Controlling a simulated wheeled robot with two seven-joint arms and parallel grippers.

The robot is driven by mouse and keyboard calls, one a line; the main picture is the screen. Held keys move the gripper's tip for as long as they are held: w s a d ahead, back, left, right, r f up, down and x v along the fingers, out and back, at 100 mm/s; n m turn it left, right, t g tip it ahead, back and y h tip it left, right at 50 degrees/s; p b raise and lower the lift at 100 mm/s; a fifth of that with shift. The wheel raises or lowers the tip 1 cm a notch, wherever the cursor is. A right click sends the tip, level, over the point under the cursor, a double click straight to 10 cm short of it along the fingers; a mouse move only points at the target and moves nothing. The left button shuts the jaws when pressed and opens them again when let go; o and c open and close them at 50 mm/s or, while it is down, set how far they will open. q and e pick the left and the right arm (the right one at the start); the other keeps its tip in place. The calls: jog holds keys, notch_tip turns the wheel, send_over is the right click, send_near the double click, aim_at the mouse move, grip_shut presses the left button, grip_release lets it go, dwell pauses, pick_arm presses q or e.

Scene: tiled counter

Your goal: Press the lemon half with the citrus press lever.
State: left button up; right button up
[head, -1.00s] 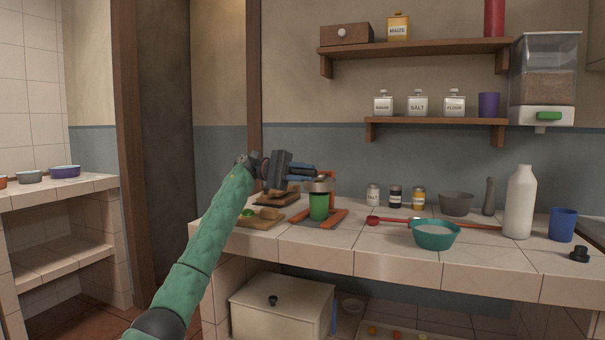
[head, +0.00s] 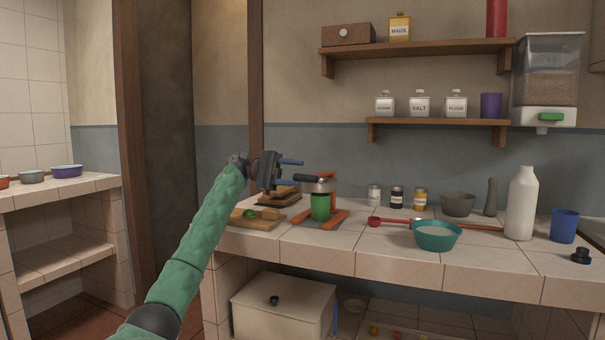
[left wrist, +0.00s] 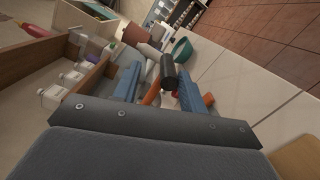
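The citrus press (head: 333,187) stands on the counter with an orange frame, a metal head and a green cup (head: 320,207) below. Its dark lever handle (head: 307,178) sticks out left, roughly level. My left gripper (head: 296,174) is open left of the press, its blue fingers spread above and below the handle's end. In the left wrist view the black handle end (left wrist: 168,72) shows between the fingers of the left gripper (left wrist: 158,75); contact cannot be told. I cannot make out the lemon half; the press head may hide it. My right gripper is not in view.
A cutting board (head: 236,222) with a green piece and a pale block lies left of the press. A teal bowl (head: 437,236), a red-handled utensil (head: 375,222) and small jars (head: 397,198) stand to the right. Shelves (head: 436,122) hang above.

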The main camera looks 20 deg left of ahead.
pick_arm(q)
jog(key=shift+w+a, duration=0.15)
jog(key=shift+a, duration=0.8)
jog(key=shift+w+a, duration=0.1)
jog(key=shift+a, duration=0.85)
